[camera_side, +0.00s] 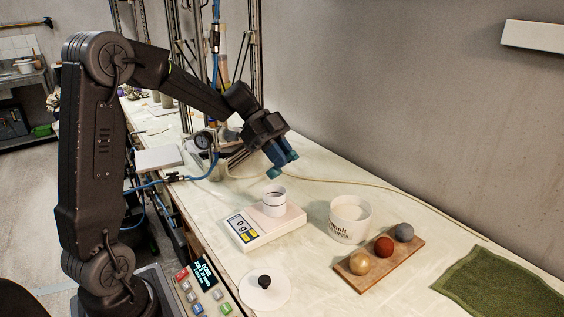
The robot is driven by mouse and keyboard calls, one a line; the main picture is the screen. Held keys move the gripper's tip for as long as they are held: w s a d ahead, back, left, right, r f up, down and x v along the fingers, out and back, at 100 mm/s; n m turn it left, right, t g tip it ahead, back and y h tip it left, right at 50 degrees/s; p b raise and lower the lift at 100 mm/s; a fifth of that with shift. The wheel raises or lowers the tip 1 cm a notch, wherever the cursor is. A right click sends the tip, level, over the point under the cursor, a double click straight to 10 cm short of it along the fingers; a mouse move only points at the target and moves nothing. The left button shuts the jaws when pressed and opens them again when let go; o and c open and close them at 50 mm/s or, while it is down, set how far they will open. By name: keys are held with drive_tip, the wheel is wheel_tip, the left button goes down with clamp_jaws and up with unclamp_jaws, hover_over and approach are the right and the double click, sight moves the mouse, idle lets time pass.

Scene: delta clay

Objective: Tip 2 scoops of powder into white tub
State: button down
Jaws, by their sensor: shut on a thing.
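My gripper (282,166) hangs above and behind the scale, its teal fingers pointing down. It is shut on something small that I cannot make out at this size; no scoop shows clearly. A small white cup (273,203) with a dark line round it stands upright on the white scale (245,232). A larger white tub (350,219) with dark lettering stands upright to the right of the scale, open at the top, with pale stuff inside. My gripper is apart from both vessels. I cannot tell how full the small cup is.
A wooden board (378,266) holds a tan, a red and a grey ball. A white lid (264,292) with a black knob lies at the front. A green cloth (497,287) lies at the right. A keypad (201,288) sits at the table edge. A gauge and hoses stand behind.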

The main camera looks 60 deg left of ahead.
drive_tip(key=n+t, duration=0.1)
drive_tip(key=a+n+t, duration=0.1)
drive_tip(key=n+t+h, duration=0.1)
drive_tip(key=shift+a+r+t, duration=0.2)
drive_tip(key=shift+r+t, duration=0.1)
drive_tip(key=n+t, duration=0.2)
drive_tip(key=t, duration=0.1)
drive_tip(key=a+n+t, duration=0.1)
drive_tip(key=shift+s+r+t, duration=0.2)
drive_tip(key=shift+s+t, duration=0.2)
drive_tip(key=shift+w, duration=0.1)
